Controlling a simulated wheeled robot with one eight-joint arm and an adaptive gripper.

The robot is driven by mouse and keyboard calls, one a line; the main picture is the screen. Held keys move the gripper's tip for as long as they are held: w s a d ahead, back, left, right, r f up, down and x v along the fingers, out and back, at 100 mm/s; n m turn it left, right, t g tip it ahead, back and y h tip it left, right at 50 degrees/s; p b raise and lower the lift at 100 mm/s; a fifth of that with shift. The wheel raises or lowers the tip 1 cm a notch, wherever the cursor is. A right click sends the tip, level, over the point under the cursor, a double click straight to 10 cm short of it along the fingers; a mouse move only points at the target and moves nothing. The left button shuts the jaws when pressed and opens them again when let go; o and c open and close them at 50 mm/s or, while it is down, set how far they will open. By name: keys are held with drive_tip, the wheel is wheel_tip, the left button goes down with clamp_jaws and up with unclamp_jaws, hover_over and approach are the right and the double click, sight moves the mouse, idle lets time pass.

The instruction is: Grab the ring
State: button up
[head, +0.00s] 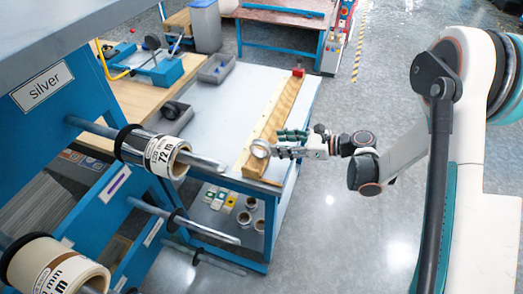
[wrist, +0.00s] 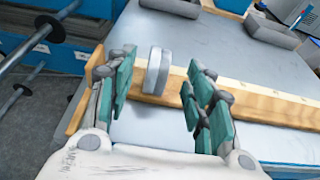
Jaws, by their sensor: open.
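The ring (head: 260,149) is a small silver-grey band near the front end of a wooden board (head: 275,110) on the light-topped table. In the wrist view the ring (wrist: 158,72) stands upright, seen nearly edge-on, against the board (wrist: 240,97). My gripper (head: 279,143) is open, with green-padded fingers. In the wrist view the fingers of my gripper (wrist: 160,84) are to the left and right of the ring, with visible gaps. Whether the fingertips reach past the ring is hard to tell.
A blue rack labelled Silver (head: 42,86) stands at the left with rolls on rods; one labelled roll (head: 166,156) juts toward the table. A grey bin (head: 215,68) and a dark roll in a tray (head: 172,112) are further back. Open floor lies right of the table.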

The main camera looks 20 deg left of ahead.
sight(262, 142)
drive_tip(key=shift+b+x, duration=1.25)
drive_tip(key=shift+x, duration=2.7)
drive_tip(key=shift+r, duration=0.15)
clamp_jaws()
